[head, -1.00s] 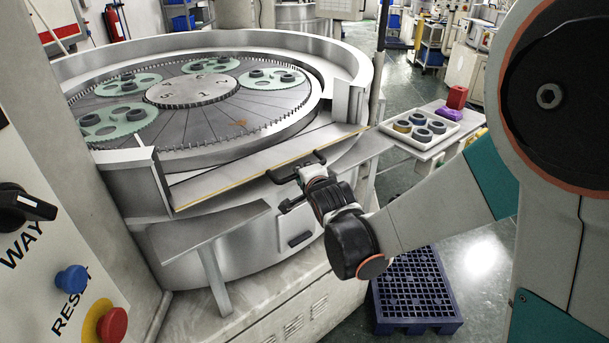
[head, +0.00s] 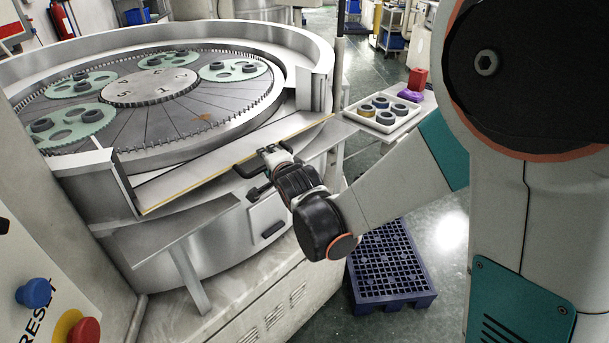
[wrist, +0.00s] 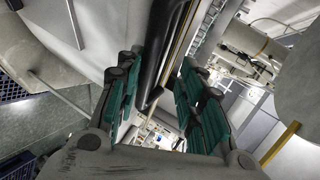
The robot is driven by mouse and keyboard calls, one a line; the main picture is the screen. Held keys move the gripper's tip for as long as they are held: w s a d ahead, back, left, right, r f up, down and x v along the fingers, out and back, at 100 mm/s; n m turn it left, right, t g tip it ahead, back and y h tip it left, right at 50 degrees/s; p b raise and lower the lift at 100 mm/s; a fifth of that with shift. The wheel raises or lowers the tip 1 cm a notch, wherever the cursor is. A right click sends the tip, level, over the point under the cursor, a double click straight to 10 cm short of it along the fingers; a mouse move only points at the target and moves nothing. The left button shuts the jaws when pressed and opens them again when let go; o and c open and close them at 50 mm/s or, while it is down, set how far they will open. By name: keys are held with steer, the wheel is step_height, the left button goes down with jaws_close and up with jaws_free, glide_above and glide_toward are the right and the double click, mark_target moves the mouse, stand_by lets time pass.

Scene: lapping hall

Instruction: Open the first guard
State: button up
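The first guard appears to be the flat metal panel (head: 195,175) with a yellowish edge across the front gap of the round machine's rim. It lies level and closes that gap. A black bar handle (head: 243,170) sits on its front edge. My gripper (head: 264,171) is at the right part of the handle, its fingers spread. In the wrist view, the black handle (wrist: 164,48) runs between the two green-padded fingers of my gripper (wrist: 160,98). A gap shows beside the right finger; contact on the left finger cannot be told.
The lapping plate (head: 180,125) holds several green carriers behind the guard. A white tray of rings (head: 372,120) stands on a side table at the right. A blue pallet (head: 392,265) lies on the floor below my arm. A control panel (head: 40,250) is at the left.

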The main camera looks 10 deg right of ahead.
step_height(320, 180, down, 7)
steer(key=s+t+y+b, duration=0.1)
steer(key=t+b, duration=0.1)
steer(key=b, duration=0.5)
steer(key=p+v, duration=0.1)
steer(key=v, duration=1.3)
steer(key=w+d+r+n+g+h+p, duration=0.1)
steer(key=w+d+r+n+h+p, duration=0.2)
steer(key=d, duration=0.7)
steer(key=s+d+r+n+g+h, duration=0.1)
steer(key=s+d+n+g, duration=0.1)
steer(key=s, duration=0.4)
steer(key=s+d+r+n+g, duration=0.2)
steer(key=s+d+n+g, duration=0.1)
steer(key=s, duration=0.4)
steer(key=shift+d+n+h, duration=0.4)
steer(key=shift+d+n, duration=0.3)
steer(key=shift+n, duration=0.4)
steer(key=shift+s, duration=0.15)
